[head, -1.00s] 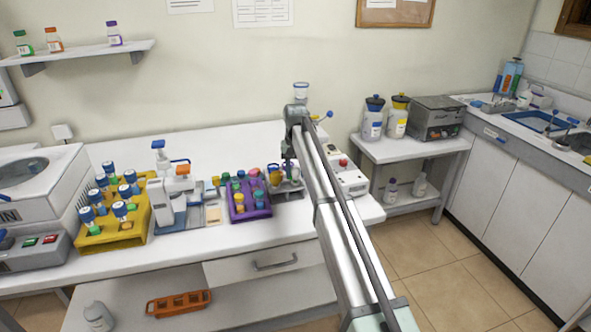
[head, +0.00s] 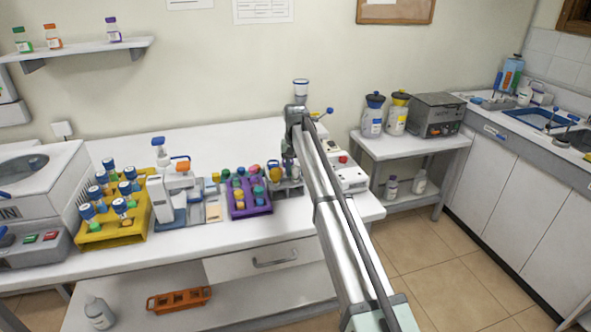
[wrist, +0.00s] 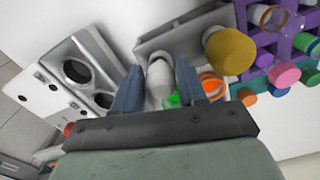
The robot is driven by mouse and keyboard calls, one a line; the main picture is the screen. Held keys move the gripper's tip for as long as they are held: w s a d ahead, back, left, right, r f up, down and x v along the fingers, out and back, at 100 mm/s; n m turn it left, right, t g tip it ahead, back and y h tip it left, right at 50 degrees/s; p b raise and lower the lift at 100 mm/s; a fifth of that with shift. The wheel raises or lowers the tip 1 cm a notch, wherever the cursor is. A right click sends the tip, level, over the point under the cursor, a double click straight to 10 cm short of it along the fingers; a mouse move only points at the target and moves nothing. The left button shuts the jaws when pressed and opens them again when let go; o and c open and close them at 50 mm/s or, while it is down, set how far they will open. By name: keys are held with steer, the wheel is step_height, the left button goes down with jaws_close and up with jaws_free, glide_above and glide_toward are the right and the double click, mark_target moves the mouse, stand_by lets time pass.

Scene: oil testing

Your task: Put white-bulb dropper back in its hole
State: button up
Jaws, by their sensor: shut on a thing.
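The white-bulb dropper (wrist: 159,79) sits between the two fingers of my gripper (wrist: 157,88), which is shut on its bulb. Its lower part is hidden, so I cannot tell whether its tip is inside a hole. The bulb overlaps the edge of the grey dropper holder (wrist: 185,30) in the wrist view. A yellow-bulb dropper (wrist: 230,51) stands at the holder's right part. In the head view my gripper (head: 288,168) is over the grey holder (head: 290,190), right of the yellow bulb (head: 274,172); the white bulb is mostly hidden there.
A purple rack (head: 250,209) with several coloured-cap tubes stands just left of the holder; it also shows in the wrist view (wrist: 290,48). A grey device with round openings (wrist: 85,65) lies on the other side. Orange (wrist: 211,85) and green items are close to the right finger.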

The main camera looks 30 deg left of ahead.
steer(key=o, duration=0.8)
steer(key=shift+c, duration=0.2)
steer(key=shift+r, duration=0.1)
